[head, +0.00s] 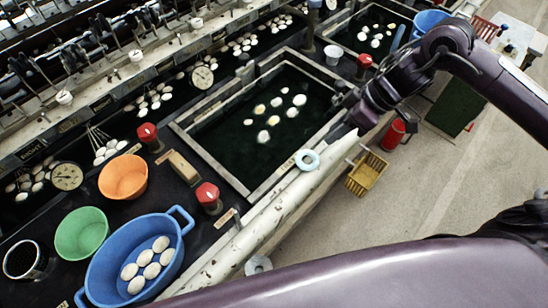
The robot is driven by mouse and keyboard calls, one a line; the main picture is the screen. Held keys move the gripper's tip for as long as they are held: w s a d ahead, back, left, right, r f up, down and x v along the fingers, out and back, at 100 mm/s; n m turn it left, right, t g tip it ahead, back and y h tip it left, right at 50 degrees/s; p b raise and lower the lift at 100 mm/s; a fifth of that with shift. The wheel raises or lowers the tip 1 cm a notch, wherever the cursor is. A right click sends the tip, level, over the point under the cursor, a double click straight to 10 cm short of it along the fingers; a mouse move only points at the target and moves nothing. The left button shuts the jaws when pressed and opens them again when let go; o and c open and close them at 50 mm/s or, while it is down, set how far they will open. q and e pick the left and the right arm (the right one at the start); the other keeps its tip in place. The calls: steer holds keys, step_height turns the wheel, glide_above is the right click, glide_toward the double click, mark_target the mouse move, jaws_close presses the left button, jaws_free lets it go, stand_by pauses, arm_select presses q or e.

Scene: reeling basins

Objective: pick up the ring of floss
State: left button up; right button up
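A pale blue-white ring (307,160), which looks like the ring of floss, lies on the worn whitish front ledge (284,204) of the basin bench, near the corner of the square basin. My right gripper (346,116) is dark and reaches in from the upper right. It is over the basin's right edge, above and to the right of the ring in the picture, and apart from it. Its fingertips are small and dark, so I cannot tell whether they are open. My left gripper is not in view.
A dark water basin (235,165) with floating cocoons lies behind the ring. Red-topped knobs (207,194) stand along the bench. Orange (123,178), green (81,234) and blue (112,254) tubs are at left. A yellow crate (366,174) and red can (393,135) stand below the ledge.

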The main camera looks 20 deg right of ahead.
mark_target(312, 152)
steer(key=shift+w+a, duration=0.1)
steer(key=shift+a, duration=0.3)
steer(key=shift+f, duration=0.4)
step_height(312, 152, down, 3)
steer(key=shift+a+r+p, duration=0.15)
steer(key=shift+r+p, duration=0.05)
steer(key=shift+p, duration=0.2)
steer(key=x, duration=0.2)
steer(key=shift+a+f, duration=0.2)
steer(key=shift+a, duration=0.3)
steer(key=shift+a+f+p, duration=0.3)
steer(key=shift+f, duration=0.25)
steer(key=c, duration=0.4)
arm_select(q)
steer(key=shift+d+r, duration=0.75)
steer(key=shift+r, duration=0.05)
arm_select(e)
steer(key=shift+d, duration=0.1)
steer(key=shift+c, duration=0.4)
